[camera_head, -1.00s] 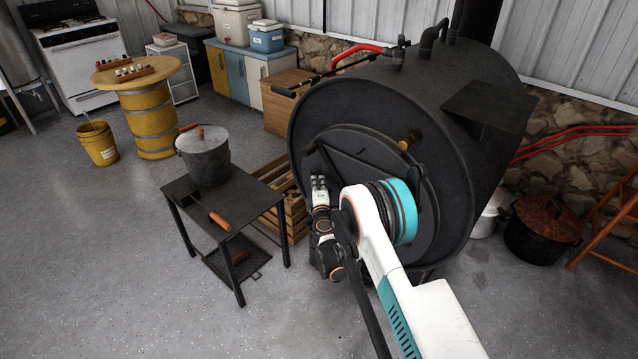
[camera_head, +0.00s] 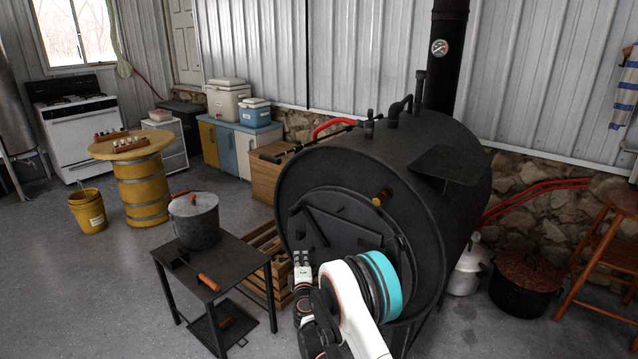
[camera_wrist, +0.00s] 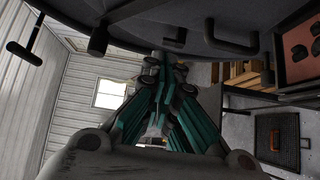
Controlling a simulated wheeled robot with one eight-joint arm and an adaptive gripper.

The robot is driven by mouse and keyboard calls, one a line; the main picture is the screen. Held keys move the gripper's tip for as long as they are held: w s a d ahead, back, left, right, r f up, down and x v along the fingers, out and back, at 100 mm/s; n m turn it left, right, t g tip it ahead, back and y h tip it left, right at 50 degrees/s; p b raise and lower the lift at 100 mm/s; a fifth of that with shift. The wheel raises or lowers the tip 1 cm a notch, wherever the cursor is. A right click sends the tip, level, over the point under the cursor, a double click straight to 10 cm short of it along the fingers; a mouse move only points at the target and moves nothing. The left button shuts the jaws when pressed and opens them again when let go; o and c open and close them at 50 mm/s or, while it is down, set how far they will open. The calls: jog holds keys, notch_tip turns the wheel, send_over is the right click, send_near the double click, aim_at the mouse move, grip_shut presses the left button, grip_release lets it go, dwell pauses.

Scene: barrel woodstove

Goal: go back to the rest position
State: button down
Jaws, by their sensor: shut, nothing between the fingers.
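My gripper (camera_head: 301,258) is shut and empty. In the head view it appears in front of the lower left of the black barrel woodstove (camera_head: 440,170), beside its round front door (camera_head: 345,228). The door looks closed. I cannot tell how far the gripper is from the stove. My white and teal arm covers the stove's lower front. The wrist view shows the stove's dark edge and handles across the top, with the fingertips not clear.
A black metal table (camera_head: 233,262) stands left of the gripper, bearing a lidded grey pot (camera_head: 196,226) and an orange-handled tool (camera_head: 209,282). A wooden crate (camera_head: 262,240) is behind it. A copper-lidded pot (camera_head: 525,285) and stool (camera_head: 598,262) stand right.

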jog(key=s+d+r+m+g+h, duration=0.1)
jog(key=s+d+r+m+h, duration=0.15)
jog(key=d+r, duration=0.5)
jog(key=s+d+r+m+g+h, duration=0.1)
jog(key=d+r+m, duration=0.35)
jog(key=r, duration=0.55)
jog(key=s+d+r+m+g+h, duration=0.1)
jog(key=s+d+r+m+h, duration=0.1)
jog(key=d+r, duration=0.55)
jog(key=s+d+r+m+g, duration=0.2)
jog(key=s+d+r, duration=0.15)
jog(key=s, duration=0.55)
jog(key=s+d+r+m+g, duration=0.1)
jog(key=s+d+r+m, duration=0.2)
jog(key=s, duration=0.5)
jog(key=s+d+r+m+g, duration=0.15)
jog(key=s+d, duration=0.25)
jog(key=s, duration=0.5)
jog(key=s+f+m+g+y, duration=0.1)
jog(key=s+f+m, duration=0.1)
jog(key=s, duration=0.8)
jog(key=s+a+f+m+g+y, duration=0.1)
jog(key=s+f, duration=0.3)
jog(key=s, duration=0.7)
jog(key=shift+s+f+m+g+y, duration=0.25)
jog(key=shift+f+m+g+y, duration=0.15)
jog(key=shift+g, duration=0.25)
